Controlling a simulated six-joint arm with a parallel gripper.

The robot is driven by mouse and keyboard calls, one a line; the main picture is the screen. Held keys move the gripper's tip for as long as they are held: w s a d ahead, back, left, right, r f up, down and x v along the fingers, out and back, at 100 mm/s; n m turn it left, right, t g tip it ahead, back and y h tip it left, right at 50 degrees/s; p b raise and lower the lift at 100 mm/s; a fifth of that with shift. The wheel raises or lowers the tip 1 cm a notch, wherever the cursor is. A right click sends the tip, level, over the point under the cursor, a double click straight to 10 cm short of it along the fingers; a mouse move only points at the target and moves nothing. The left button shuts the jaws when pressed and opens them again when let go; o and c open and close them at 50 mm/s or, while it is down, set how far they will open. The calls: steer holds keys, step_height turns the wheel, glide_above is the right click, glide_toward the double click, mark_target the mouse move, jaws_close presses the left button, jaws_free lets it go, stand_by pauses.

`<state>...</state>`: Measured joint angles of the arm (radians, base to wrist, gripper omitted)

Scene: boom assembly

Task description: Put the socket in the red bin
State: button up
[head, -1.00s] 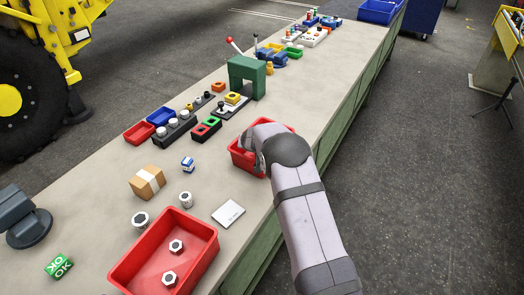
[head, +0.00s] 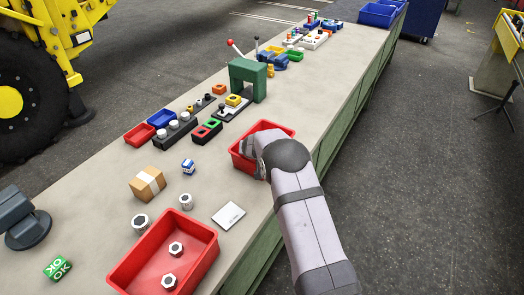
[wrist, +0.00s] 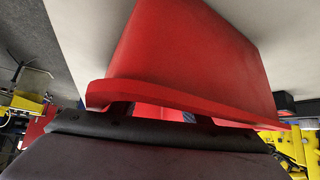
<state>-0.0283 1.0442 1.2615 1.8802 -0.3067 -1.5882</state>
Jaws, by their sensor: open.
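A small red bin (head: 278,129) stands mid-table near the right edge. My gripper (head: 255,162) is at its near side, open, with its fingertips mostly hidden. In the wrist view a red bin wall and rim (wrist: 185,98) fill the middle, right in front of my gripper; I cannot tell whether they touch. A larger red bin (head: 204,230) at the front holds two silver hexagonal pieces (head: 176,249). Two silver round socket-like pieces, one (head: 186,202) and another (head: 140,222), stand on the table beside it. No socket shows in my gripper.
A cardboard box (head: 147,184), a small blue-and-white item (head: 188,167) and a white card (head: 229,215) lie nearby. A green press frame (head: 248,76) stands farther back. Small red (head: 139,133) and blue (head: 162,117) trays line the left side.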

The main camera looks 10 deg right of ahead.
steer(key=v, duration=1.2)
steer(key=shift+r, duration=0.2)
steer(key=a+r+y, duration=0.1)
steer(key=s+a+r+n, duration=0.1)
steer(key=shift+s+a+r+t+y, duration=0.1)
steer(key=shift+a+r+t+y, duration=0.25)
steer(key=shift+t+y, duration=0.05)
steer(key=s+a+n+g+y, duration=0.1)
steer(key=s+a+y, duration=0.15)
steer(key=s, duration=0.45)
steer(key=s+a+n+g+y, duration=0.1)
steer(key=s+a+n+g, duration=0.15)
steer(key=s, duration=0.35)
steer(key=s+d+f+g+h, duration=0.1)
steer(key=s+d+f+g, duration=0.1)
steer(key=s, duration=1)
steer(key=s+d+f+g+h, duration=0.1)
steer(key=s+d+g, duration=0.2)
steer(key=s, duration=0.9)
steer(key=shift+s+d+f+g, duration=0.3)
steer(key=shift+d+f+g, duration=0.05)
steer(key=shift+f, duration=0.05)
